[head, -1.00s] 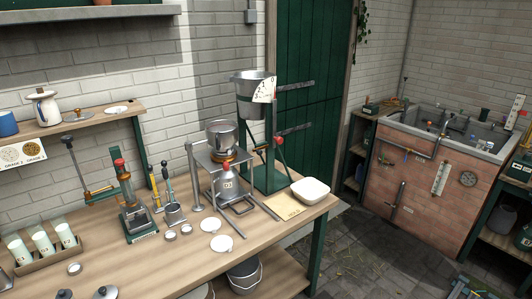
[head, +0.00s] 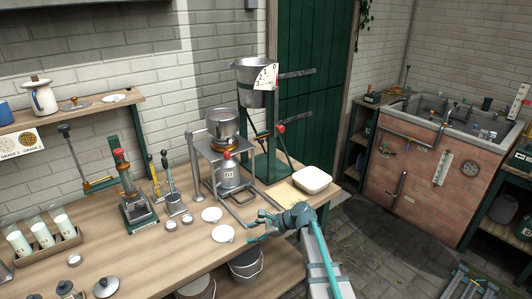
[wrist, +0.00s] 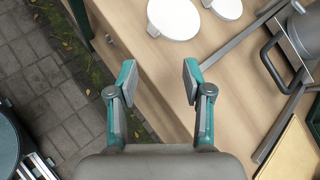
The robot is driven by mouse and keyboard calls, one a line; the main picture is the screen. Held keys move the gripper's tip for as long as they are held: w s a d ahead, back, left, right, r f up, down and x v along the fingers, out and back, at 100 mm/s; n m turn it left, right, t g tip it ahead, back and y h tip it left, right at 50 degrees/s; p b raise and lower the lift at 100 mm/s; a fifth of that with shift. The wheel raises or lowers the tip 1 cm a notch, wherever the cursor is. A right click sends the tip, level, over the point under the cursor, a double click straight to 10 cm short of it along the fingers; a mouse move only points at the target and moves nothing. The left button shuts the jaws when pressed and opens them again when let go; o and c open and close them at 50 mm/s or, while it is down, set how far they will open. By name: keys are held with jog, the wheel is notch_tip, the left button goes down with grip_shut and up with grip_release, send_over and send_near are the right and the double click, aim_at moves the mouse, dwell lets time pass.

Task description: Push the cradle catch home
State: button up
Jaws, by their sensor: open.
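My gripper (head: 258,226) is open and empty over the front edge of the wooden bench (head: 120,262). It also shows in the wrist view (wrist: 158,80), fingers apart with bare wood and the bench edge beyond. A metal stand (head: 212,152) behind it carries a steel pot (head: 222,122), with a can marked D1 (head: 228,174) below. To its right stands a green frame (head: 271,160) with a bucket, a dial and a red-knobbed lever (head: 281,129). I cannot tell which part is the cradle catch. My gripper touches none of these.
White discs (head: 223,233) lie left of my gripper; a white bowl (head: 312,180) and a tan board (head: 284,196) lie behind it. A lever press (head: 133,200) and a rack of glasses (head: 42,248) stand farther left.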

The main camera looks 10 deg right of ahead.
jog(key=w+d+r+m+t+b, duration=0.2)
jog(key=w+r+m+t, duration=0.1)
jog(key=w+r, duration=0.25)
jog(key=w+d+r+m+t+b, duration=0.2)
jog(key=w+d+r+t, duration=0.15)
jog(key=w, duration=0.25)
jog(key=m+t+h+b, duration=0.25)
jog(key=m+t, duration=0.25)
jog(key=m, duration=0.3)
send_near(262, 141)
jog(key=shift+y, duration=0.35)
jog(key=x, duration=0.5)
jog(key=p+x, duration=0.1)
jog(key=x, duration=0.4)
jog(key=shift+w+f+p, duration=0.25)
jog(key=shift+w+p, duration=0.05)
jog(key=shift+w, duration=0.1)
grip_shut()
